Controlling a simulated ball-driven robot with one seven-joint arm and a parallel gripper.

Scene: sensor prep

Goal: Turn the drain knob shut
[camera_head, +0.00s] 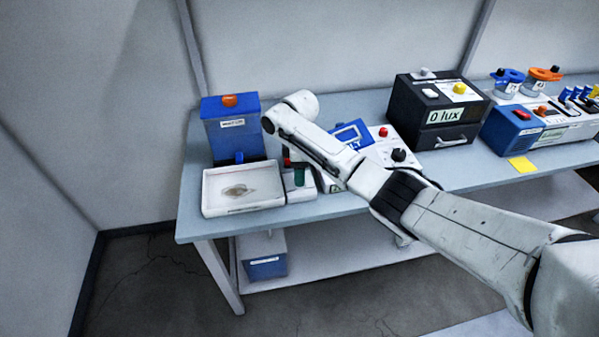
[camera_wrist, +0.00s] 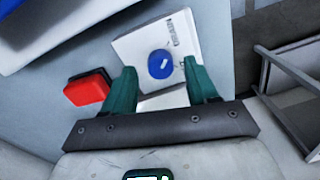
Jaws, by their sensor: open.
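A round blue knob (camera_wrist: 158,64) with a white pointer mark sits on a small white box (camera_wrist: 140,44) with a dark label, whose text I cannot read surely. In the wrist view the pointer slants towards the upper right. My gripper (camera_wrist: 161,80) is open, its two green fingers on either side of the knob with gaps visible. I cannot tell how high the fingertips are above the box. In the head view my gripper (camera_head: 294,174) points down over the small white box (camera_head: 299,193) at the right of the tray; the knob is hidden there.
A white tray (camera_head: 222,208) with a brownish patch stands left, with a blue tank (camera_head: 230,138) with an orange knob behind it. A red block (camera_wrist: 88,88) lies close left of my fingers. A black lux box (camera_head: 435,105) stands farther right. The table's front edge is near.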

